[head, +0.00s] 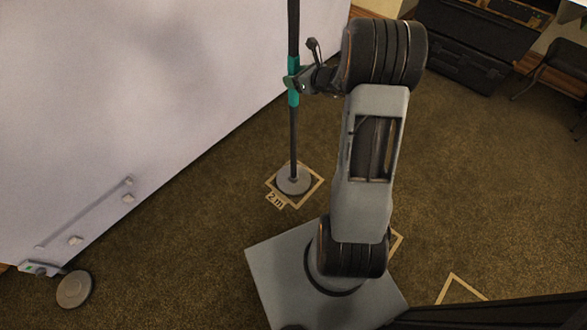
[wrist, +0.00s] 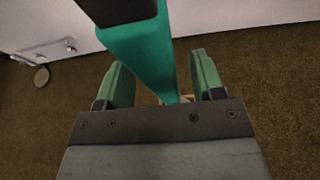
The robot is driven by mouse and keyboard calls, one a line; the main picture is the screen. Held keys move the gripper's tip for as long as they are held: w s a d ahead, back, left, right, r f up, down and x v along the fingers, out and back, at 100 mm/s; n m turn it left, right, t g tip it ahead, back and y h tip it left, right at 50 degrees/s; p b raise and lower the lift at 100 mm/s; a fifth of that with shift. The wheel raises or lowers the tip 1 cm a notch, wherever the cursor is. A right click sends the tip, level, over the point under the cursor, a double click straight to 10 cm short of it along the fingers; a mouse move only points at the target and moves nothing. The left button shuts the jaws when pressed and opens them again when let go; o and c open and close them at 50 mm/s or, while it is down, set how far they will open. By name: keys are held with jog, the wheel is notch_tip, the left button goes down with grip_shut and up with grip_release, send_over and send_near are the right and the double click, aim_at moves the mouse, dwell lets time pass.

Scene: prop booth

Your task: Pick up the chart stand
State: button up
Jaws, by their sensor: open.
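The chart stand (head: 293,135) is a dark upright pole with a teal grip section and a round grey base. The base stands inside a tape square marked "2 m" on the carpet. In the head view my gripper (head: 299,84) is at the height of the teal section, beside or around it. In the wrist view the teal section of the stand (wrist: 140,55) rises between the two green fingers of my gripper (wrist: 160,85). The fingers are apart, with a gap on each side of the pole. The top of the stand is out of view.
A pale wall panel (head: 120,90) stands close on the left, with a rail along its foot. A round grey disc (head: 74,289) lies on the floor at lower left. Dark cases (head: 460,60) and a chair (head: 555,75) are at the back right. Open carpet lies right of my arm.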

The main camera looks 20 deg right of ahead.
jog(key=shift+w+a+f, duration=0.25)
jog(key=shift+w, duration=0.25)
grip_shut()
jog(key=shift+r, duration=0.15)
